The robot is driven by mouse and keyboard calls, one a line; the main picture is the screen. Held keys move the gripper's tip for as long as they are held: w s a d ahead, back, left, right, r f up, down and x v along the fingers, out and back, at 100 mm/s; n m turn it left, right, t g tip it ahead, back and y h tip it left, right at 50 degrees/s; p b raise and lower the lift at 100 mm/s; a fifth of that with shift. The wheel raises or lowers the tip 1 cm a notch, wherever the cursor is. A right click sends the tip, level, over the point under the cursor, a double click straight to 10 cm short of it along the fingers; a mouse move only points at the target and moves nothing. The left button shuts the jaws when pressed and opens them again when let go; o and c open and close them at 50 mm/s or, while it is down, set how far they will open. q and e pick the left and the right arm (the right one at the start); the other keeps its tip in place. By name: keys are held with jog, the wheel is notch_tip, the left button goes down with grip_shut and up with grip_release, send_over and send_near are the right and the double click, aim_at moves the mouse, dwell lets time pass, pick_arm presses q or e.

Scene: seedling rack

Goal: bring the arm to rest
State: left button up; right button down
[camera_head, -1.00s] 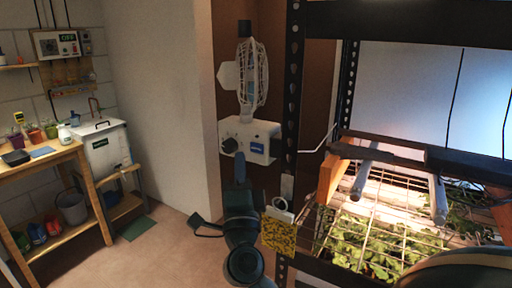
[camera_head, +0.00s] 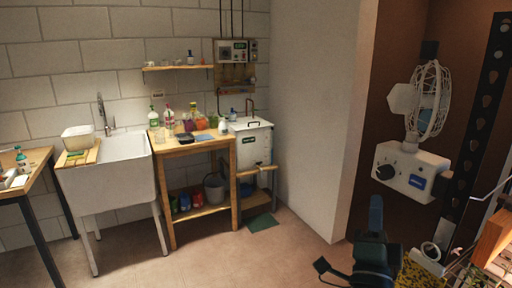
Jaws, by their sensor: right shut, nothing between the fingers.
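My right gripper (camera_head: 376,213) is at the lower right of the head view, with its dark fingers pointing up. The fingers are closed together with nothing between them. My dark wrist shows below it, cut off by the lower edge. The gripper appears in front of the brown panel, below and left of the white fan's control box. I cannot tell the distance between them. My left gripper is not in view.
A caged fan (camera_head: 428,100) on a white control box (camera_head: 410,171) stands beside the black rack post (camera_head: 480,120). A yellow speckled card (camera_head: 416,276) is right of my wrist. A sink (camera_head: 122,172), wooden bench (camera_head: 190,147) and white tank (camera_head: 252,146) stand far left. Open floor lies between.

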jog(key=s+a+f+n+g+y, duration=0.1)
jog(key=s+a+f+n+y, duration=0.1)
jog(key=a+f+n+y, duration=0.35)
jog(key=s+a+f+n+g+y, duration=0.1)
jog(key=a+f+n+g+y, duration=0.1)
jog(key=f+n+y, duration=0.5)
jog(key=s+a+f+n+g+y, duration=0.1)
jog(key=s+a+f+n+y, duration=0.15)
jog(key=f+n, duration=0.45)
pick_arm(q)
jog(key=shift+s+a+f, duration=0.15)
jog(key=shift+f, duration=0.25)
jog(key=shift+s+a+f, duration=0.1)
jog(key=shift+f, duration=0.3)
pick_arm(e)
jog(key=s+f+n+g+h, duration=0.1)
jog(key=s+f+g, duration=0.3)
jog(key=f, duration=0.6)
jog(key=s+f+n+g, duration=0.1)
jog(key=s+f+g, duration=0.3)
jog(key=s+f, duration=0.4)
jog(key=shift+s+a+f+n+h, duration=0.2)
jog(key=shift+s+f+n+h, duration=0.15)
jog(key=shift+f, duration=0.5)
jog(key=shift+w, duration=0.1)
